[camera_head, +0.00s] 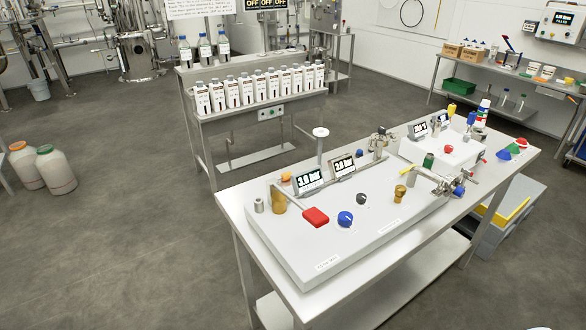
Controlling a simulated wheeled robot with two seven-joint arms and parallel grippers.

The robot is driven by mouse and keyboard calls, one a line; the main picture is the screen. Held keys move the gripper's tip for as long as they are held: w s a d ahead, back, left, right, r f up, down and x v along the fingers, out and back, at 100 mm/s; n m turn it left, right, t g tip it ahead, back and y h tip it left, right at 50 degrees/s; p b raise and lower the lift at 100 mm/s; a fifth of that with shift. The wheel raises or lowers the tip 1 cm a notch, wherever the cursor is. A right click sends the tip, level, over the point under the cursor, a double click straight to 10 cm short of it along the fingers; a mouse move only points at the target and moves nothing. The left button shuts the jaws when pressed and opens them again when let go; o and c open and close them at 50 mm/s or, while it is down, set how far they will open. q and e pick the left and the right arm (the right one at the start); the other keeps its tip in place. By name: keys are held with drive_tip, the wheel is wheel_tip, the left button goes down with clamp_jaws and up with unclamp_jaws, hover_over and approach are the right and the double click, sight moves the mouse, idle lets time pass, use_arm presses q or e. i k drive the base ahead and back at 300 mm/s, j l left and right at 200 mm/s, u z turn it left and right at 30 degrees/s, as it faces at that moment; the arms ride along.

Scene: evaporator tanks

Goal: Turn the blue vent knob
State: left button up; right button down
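A round blue knob (345,219) with a pale base sits on the light raised panel (325,255) on the near metal table. It is right of a red block (315,217) and left of a dark knob (361,199). Other blue parts are a small one (359,153) behind the displays and one (458,192) at the pipe fittings on the right. The labels are too small to read, so I cannot tell which one is marked vent. Neither of my grippers is in view.
A brass fitting (400,193) and metal pipework (440,182) lie right of the knobs. The metal table (232,208) has open floor to its left. A bottle bench (262,115) stands behind.

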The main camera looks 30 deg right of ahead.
sight(345, 219)
drive_tip(key=z, duration=1.4)
